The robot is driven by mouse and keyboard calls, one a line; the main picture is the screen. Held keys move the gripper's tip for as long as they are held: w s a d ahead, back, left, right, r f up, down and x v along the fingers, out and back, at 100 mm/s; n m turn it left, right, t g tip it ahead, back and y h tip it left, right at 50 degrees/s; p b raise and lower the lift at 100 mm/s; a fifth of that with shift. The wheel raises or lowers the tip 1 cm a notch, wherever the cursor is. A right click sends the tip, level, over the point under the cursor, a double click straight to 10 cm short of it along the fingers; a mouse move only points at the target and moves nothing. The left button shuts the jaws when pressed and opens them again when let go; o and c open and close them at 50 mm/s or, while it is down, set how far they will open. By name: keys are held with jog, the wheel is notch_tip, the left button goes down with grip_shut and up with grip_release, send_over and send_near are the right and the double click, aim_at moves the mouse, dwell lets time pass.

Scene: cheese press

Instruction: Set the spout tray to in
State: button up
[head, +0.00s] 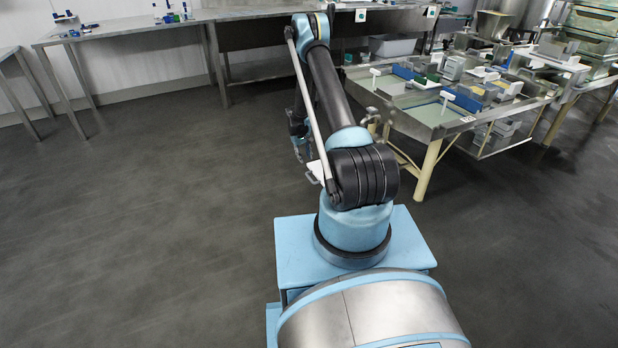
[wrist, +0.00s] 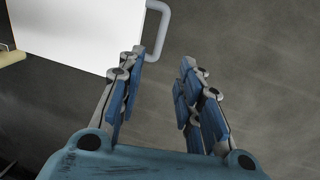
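A flat white panel (wrist: 75,30) fills the upper left of the wrist view. A grey bent handle (wrist: 163,22) sticks out from its right edge. I cannot tell for sure whether this is the spout tray. My gripper (wrist: 160,62) is open, with nothing between its blue-padded fingers. The left finger's tip overlaps the panel's lower right corner in the picture, and the handle lies just beyond the fingertips; no contact is clear. In the head view my gripper is small and partly hidden by my arm.
A steel table (head: 428,125) with cream legs stands to the right of my arm, crowded with blocks, trays and white-handled tools. Steel benches (head: 130,28) line the back wall. The dark floor (head: 150,220) at left is clear.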

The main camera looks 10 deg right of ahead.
aim_at(309, 177)
jog(key=f, duration=0.4)
jog(key=d+f, duration=0.1)
jog(key=f, duration=0.4)
jog(key=w+d+f, duration=0.1)
jog(key=f, duration=0.4)
jog(key=shift+d, duration=0.25)
